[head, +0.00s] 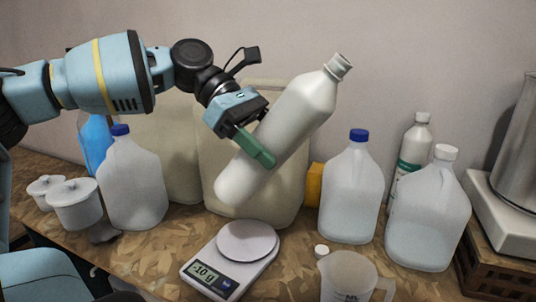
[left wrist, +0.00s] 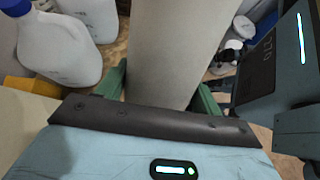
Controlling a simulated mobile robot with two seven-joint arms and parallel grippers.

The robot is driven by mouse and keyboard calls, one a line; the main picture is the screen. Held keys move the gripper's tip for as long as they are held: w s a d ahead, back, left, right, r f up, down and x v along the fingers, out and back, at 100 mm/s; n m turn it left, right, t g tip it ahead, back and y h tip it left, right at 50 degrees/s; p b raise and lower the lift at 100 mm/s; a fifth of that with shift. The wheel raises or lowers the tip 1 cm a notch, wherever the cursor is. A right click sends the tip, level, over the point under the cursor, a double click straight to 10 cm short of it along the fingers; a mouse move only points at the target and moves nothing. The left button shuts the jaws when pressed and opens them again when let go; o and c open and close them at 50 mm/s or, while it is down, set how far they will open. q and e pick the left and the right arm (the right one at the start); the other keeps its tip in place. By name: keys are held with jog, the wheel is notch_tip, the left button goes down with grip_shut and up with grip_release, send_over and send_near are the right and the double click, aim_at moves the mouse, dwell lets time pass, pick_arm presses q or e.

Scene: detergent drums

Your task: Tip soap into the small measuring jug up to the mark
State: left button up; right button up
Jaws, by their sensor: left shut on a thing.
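My left gripper (head: 262,156) is shut on a white bottle (head: 297,105), with its green fingers around the bottle's body. The bottle is held in the air above and behind the scale, tilted with its neck up to the right and its base down to the left. In the left wrist view the bottle (left wrist: 172,50) stands between the two fingers. The measuring jug (head: 349,272), translucent with a handle on its right, stands at the front edge of the picture, its lower part cut off. Its contents and mark are not clear. My right gripper is not in view.
A kitchen scale (head: 246,243) with a lit display stands empty left of the jug. A small white cap (head: 321,251) lies beside the jug. Jugs with a blue cap (head: 351,190) and a white cap (head: 430,215) stand at right. Large drums (head: 255,190) stand behind the bottle.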

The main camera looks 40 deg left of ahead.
aim_at(262, 180)
pick_arm(q)
jog(key=shift+s+r, duration=0.1)
jog(key=shift+r, duration=0.15)
jog(key=shift+s+f, duration=0.1)
jog(key=shift+s, duration=0.1)
jog(key=shift+w+a+f+y, duration=0.1)
jog(key=shift+a+f+y, duration=0.1)
jog(key=shift+f+y, duration=0.75)
jog(key=shift+a+f+g+y, duration=0.2)
jog(key=shift+f+y, duration=0.25)
jog(key=shift+f, duration=0.4)
jog(key=shift+a+f+g+y, duration=0.15)
jog(key=shift+f+y, duration=0.25)
jog(key=shift+f, duration=0.4)
jog(key=shift+a+f+y, duration=0.25)
jog(key=shift+f+y, duration=0.55)
jog(key=shift+f, duration=0.45)
jog(key=f, duration=0.1)
jog(key=f+y, duration=0.2)
jog(key=shift+s+a+g+b, duration=0.2)
jog(key=shift+a+g+b, duration=0.15)
jog(key=shift+b, duration=0.05)
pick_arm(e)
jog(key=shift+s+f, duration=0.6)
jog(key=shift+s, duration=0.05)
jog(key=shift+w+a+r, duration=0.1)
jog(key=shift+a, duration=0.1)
pick_arm(q)
jog(key=shift+f, duration=0.1)
